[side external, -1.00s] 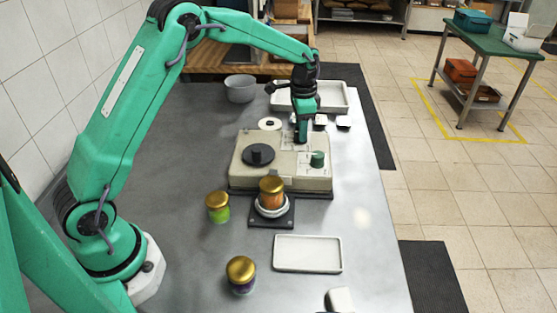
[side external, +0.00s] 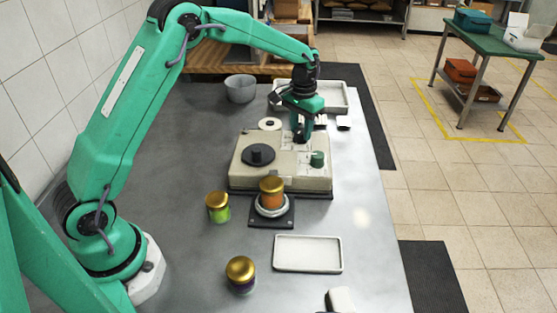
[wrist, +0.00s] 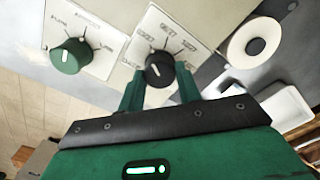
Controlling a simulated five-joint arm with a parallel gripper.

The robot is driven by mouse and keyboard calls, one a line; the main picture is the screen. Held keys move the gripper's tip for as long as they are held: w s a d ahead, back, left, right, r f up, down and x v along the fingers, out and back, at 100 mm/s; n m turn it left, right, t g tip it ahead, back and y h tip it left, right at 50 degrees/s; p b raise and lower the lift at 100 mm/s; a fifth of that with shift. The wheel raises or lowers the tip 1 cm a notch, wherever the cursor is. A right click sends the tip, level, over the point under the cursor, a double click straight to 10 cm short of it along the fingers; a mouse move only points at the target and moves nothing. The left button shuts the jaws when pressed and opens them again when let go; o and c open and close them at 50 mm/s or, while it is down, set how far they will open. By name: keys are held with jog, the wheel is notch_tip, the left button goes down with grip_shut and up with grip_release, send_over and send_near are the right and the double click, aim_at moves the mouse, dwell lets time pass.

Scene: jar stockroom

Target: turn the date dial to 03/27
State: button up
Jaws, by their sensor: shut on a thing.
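The date dial is a black knob (wrist: 158,71) on a white plate with several printed marks around it, too blurred to read surely. It sits on the beige machine (side external: 272,178). My gripper (wrist: 160,76) is shut on this knob, one finger on each side, and a white pointer line shows on the knob's top.
A label roll (wrist: 255,46) lies behind the machine. A gold-lidded orange jar (side external: 271,196) stands on a round holder at the front. Two more gold-lidded jars (side external: 217,208) (side external: 241,274) stand on the table. An empty white tray (side external: 307,253) lies at front right; a grey bowl (side external: 240,88) stands at back.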

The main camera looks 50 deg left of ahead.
aim_at(301, 131)
jog(key=shift+r, duration=0.1)
dwell(0.3)
jog(key=o, duration=1)
jog(key=shift+r, duration=3.9)
